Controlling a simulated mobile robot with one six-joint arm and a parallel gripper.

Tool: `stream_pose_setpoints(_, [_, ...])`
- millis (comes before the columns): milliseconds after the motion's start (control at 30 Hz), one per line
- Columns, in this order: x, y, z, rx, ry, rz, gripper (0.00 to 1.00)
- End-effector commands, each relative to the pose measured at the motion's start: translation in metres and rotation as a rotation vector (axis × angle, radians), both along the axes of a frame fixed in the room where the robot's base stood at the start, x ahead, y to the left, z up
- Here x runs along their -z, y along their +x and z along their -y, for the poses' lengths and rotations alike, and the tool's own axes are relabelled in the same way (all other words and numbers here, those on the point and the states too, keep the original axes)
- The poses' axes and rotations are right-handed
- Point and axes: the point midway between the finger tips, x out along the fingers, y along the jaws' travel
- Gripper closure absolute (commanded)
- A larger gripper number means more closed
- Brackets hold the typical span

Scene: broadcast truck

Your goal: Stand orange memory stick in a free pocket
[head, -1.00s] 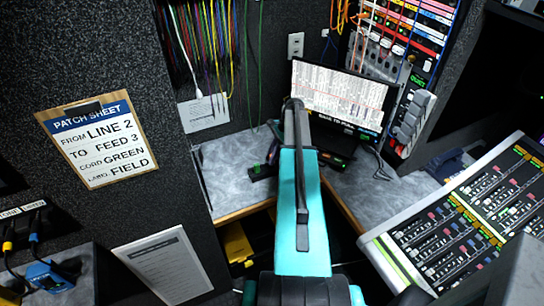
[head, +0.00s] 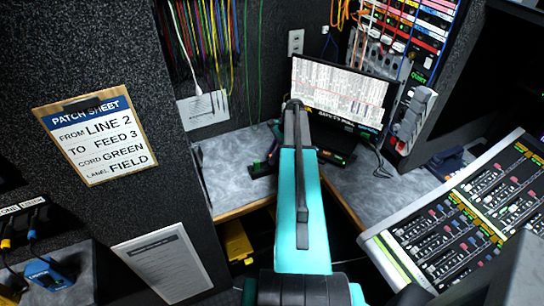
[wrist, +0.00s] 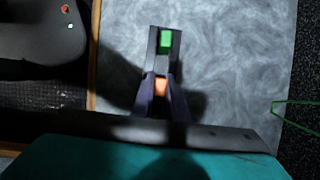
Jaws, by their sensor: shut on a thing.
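In the wrist view my gripper (wrist: 162,88) points down with its two dark purple fingers shut on the orange memory stick (wrist: 161,86). The stick shows as a small orange end between the fingertips. A narrow black holder (wrist: 152,46) lies just beyond, with a green stick (wrist: 166,39) standing in its far part. The fingers overlap the holder's near end, so its pockets there are hidden. I cannot tell whether the orange stick is above a pocket or partly in it. In the head view the holder (head: 262,169) sits on the grey desk, left of my arm; the orange stick is not discernible.
The grey desk (head: 228,170) is clear left of the holder. A monitor (head: 338,95) stands behind my arm, with a mixing console (head: 455,225) to the right. Hanging cords (head: 205,50) are at the back left. A green cord (wrist: 290,102) shows at right in the wrist view.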

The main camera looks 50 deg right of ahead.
Motion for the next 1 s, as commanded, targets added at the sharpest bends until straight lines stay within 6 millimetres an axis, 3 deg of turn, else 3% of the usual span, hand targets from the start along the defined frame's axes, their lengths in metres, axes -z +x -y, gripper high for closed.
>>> stream_pose_setpoints(733, [0.012, 0.000, 0.000, 0.000, 0.000, 0.001, 1.00])
stream_pose_setpoints(767, [0.012, 0.000, 0.000, 0.000, 0.000, 0.001, 0.85])
stream_pose_setpoints(867, [0.012, 0.000, 0.000, 0.000, 0.000, 0.001, 0.68])
stream_pose_setpoints(1000, [0.012, 0.000, 0.000, 0.000, 0.000, 0.001, 0.65])
